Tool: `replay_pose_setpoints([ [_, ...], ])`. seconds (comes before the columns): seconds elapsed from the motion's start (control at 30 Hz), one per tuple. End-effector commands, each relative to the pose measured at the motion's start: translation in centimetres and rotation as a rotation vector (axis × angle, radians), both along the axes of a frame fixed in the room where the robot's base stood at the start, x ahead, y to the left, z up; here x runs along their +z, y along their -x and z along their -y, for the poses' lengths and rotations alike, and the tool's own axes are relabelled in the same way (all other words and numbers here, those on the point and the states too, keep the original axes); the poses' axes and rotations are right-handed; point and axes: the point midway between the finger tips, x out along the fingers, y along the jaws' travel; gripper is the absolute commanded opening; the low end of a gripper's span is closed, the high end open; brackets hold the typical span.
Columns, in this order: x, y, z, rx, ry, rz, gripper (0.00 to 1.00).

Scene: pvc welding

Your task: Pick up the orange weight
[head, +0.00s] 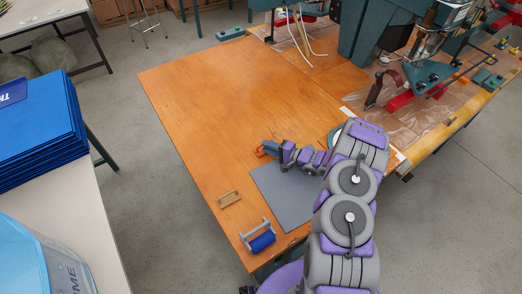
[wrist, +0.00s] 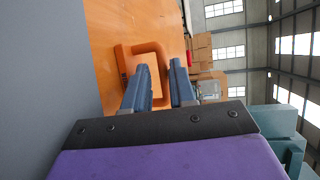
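The orange weight (wrist: 153,47) shows in the wrist view as a bent, loop-like orange piece on the wooden table top. It is just ahead of my gripper (wrist: 158,66). The two blue fingers are apart, and part of the weight shows between and beyond their tips. I cannot tell whether a finger touches it. In the head view my gripper (head: 271,148) is low over the table, with the orange weight (head: 261,152) at its tips, partly hidden by the fingers.
The wooden table (head: 200,100) is largely clear to the left and behind. A grey mat (head: 285,195) lies under my arm. A small wooden block (head: 229,198) and a blue roller (head: 262,241) are at the front. Welding machinery (head: 425,75) stands at the right.

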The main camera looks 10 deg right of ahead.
Motion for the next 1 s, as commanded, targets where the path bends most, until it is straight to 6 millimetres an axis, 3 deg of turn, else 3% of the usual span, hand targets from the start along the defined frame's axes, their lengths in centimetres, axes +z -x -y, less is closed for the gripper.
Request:
replay_pose_setpoints([
  [0.23, -0.3, -1.0, -0.6, -0.001, -0.004, 0.002, 0.25],
  [0.53, -0.9, -3.4, -4.3, 0.002, 0.007, 0.001, 0.25],
  [0.87, -0.8, -3.9, -3.9, -0.002, -0.002, 0.001, 0.25],
  [1.0, -0.8, -3.8, -3.8, -0.003, -0.004, 0.001, 0.12],
])
